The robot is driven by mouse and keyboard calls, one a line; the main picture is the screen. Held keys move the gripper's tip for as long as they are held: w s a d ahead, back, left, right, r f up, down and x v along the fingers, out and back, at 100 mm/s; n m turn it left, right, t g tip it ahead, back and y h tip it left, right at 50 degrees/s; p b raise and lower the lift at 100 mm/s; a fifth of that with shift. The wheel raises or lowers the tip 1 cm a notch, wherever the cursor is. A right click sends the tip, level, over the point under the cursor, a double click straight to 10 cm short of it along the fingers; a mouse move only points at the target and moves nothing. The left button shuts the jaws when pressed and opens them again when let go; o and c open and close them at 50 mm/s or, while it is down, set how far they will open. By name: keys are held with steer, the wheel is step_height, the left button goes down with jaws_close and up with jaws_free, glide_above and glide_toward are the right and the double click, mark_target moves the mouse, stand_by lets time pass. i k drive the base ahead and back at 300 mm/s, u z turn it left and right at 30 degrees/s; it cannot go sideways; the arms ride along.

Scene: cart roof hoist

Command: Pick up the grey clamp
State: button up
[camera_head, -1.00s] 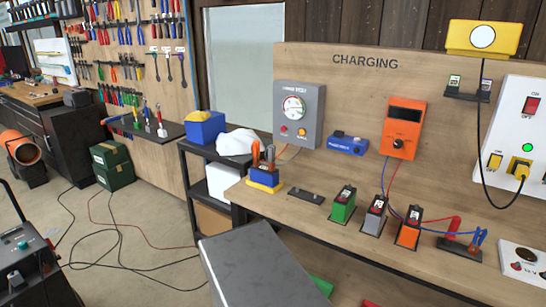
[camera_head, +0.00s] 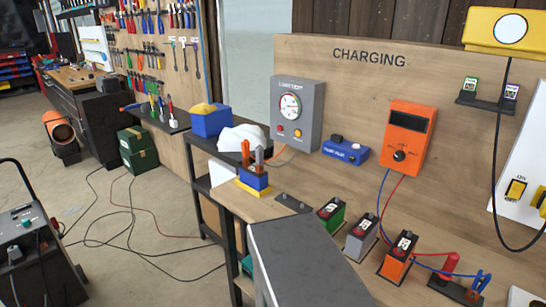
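The grey clamp (camera_head: 259,159) stands upright beside an orange clamp (camera_head: 245,153). Both rise from a blue holder with a yellow base (camera_head: 252,187), at the left end of the wooden charging bench. The lower part of the grey clamp is hidden inside the holder. My gripper is not in view.
Right of the holder are a black plate (camera_head: 293,203), a green battery (camera_head: 330,214), a grey battery (camera_head: 361,238) and an orange battery (camera_head: 397,257). A red clamp (camera_head: 450,266) and a blue clamp (camera_head: 478,286) stand farther right. A grey box shape (camera_head: 305,262) hides the bench front.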

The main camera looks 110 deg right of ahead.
mark_target(258, 152)
steer(key=u, duration=0.1)
steer(key=k, duration=0.85)
steer(key=z, duration=1.55)
steer(key=i, duration=1)
steer(key=k, duration=0.15)
steer(key=z, duration=0.15)
